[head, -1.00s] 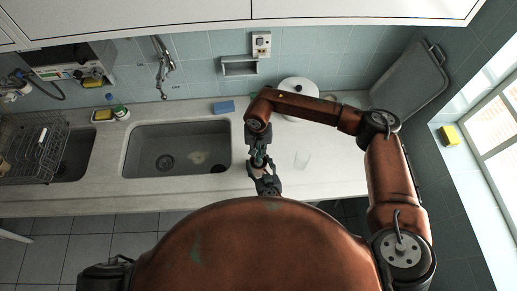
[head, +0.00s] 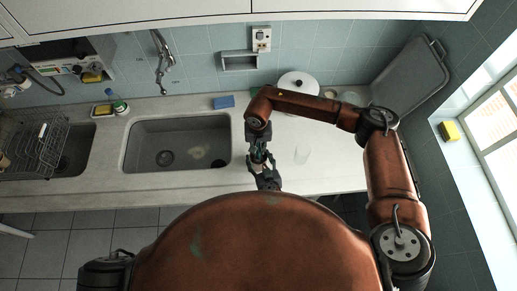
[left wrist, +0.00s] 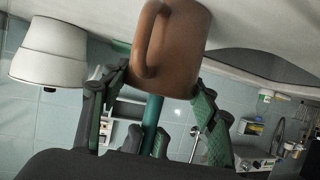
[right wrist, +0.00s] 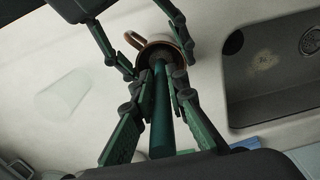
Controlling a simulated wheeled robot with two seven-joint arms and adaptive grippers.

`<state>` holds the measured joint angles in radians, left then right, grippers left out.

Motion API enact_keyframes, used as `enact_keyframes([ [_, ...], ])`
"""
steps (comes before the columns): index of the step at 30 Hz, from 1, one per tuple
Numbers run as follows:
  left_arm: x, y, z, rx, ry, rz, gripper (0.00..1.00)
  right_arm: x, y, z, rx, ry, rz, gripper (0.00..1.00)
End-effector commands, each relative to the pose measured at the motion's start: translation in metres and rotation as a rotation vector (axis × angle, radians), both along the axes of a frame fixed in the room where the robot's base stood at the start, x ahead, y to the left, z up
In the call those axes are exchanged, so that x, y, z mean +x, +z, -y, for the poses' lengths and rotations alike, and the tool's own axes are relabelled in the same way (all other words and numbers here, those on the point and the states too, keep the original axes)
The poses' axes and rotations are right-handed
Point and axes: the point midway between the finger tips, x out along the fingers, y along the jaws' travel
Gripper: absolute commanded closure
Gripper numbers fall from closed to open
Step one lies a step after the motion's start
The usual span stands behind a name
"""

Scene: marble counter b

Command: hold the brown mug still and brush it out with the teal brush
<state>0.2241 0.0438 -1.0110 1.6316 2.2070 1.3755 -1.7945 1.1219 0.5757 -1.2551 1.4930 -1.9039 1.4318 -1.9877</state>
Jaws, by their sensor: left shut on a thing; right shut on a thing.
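The brown mug (left wrist: 178,45) has its handle on the left in the left wrist view, which shows the room upside down. My left gripper (head: 266,176) is shut on the mug, with a finger on each side of it. The right wrist view looks down at the mug's rim (right wrist: 142,43). The teal brush (right wrist: 161,115) stands with its lower end inside the mug, where its head is hidden. My right gripper (right wrist: 163,92) is shut on the brush handle above the mug. In the head view the grippers mostly hide mug and brush.
A clear glass (head: 302,155) stands on the counter right of the grippers. A white lidded pot (head: 299,83) is behind my right arm. The sink (head: 140,150) is left of the grippers, with a blue sponge (head: 223,102) behind it. A wire rack (head: 35,150) stands far left.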

Motion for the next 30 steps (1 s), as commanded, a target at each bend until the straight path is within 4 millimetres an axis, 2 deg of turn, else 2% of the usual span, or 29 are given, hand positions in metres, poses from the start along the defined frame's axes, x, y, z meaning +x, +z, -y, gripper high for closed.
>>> enact_keyframes([
  [30,0.000,-0.001,0.000,0.001,0.001,-0.001,0.78,0.000,-0.011,0.001,0.000,0.000,0.000,1.00],
])
